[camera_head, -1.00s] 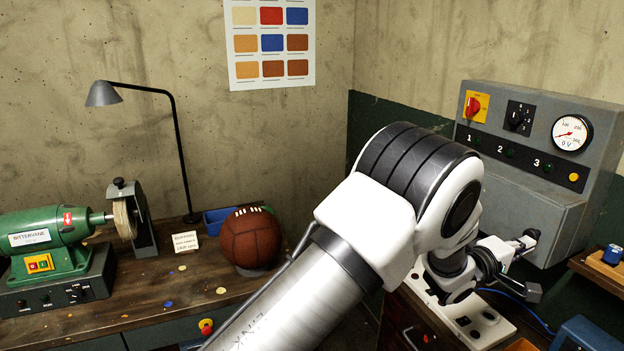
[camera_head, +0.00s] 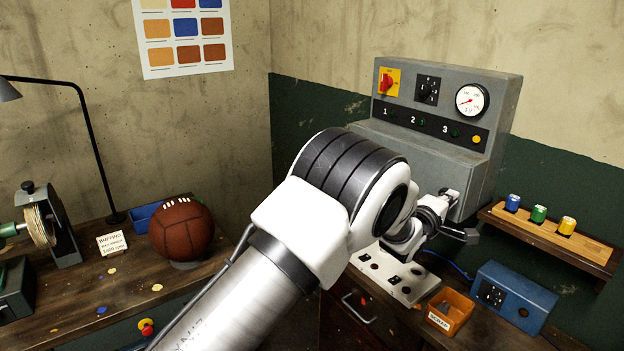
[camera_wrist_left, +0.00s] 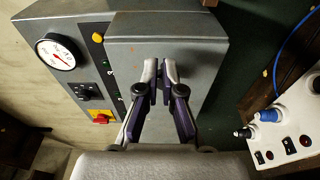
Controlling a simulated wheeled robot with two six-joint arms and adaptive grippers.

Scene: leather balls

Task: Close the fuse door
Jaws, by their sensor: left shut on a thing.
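The grey cabinet (camera_head: 505,85) stands against the wall, with its fuse door (camera_head: 428,148) as the plain grey front below the switch row. The door also fills the middle of the left wrist view (camera_wrist_left: 203,52); no clear gap shows along its edges. My left gripper (camera_head: 452,196) is at the door's lower right part. In the left wrist view its fingers (camera_wrist_left: 160,66) are close together against the door's face. They are shut on a part of the door, which the fingertips hide. My right gripper is not in view.
A white socket board (camera_head: 402,285), an orange scrap bin (camera_head: 450,312) and a blue box (camera_head: 515,298) sit below the cabinet. A wooden shelf (camera_head: 540,233) holds coloured fuses at the right. A leather ball (camera_head: 181,230) rests on the left bench.

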